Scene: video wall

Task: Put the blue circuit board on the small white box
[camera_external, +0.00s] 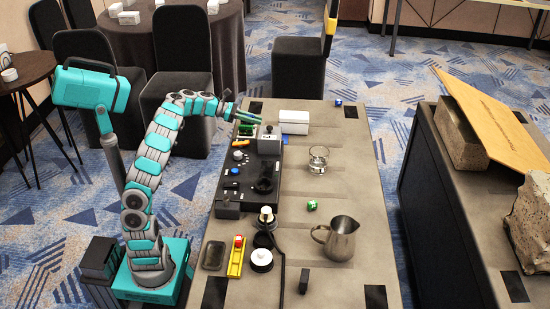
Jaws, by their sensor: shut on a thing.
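My gripper (250,117) is at the end of my teal and grey arm, over the far left part of the long grey table. Its fingers point right, toward the small white box (294,117), and are apart from it. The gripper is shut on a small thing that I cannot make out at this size. The small white box stands near the far end of the table, with a pale, clear top. I cannot clearly identify the blue circuit board. Small green and blue parts (244,130) show just below the gripper on the black panel.
The black control panel (230,195) with knobs and a grey box (269,142) lies along the table's left side. A glass (318,158), a small blue item (338,102), a green item (312,205) and a metal pitcher (341,240) stand apart. Between them the table is clear.

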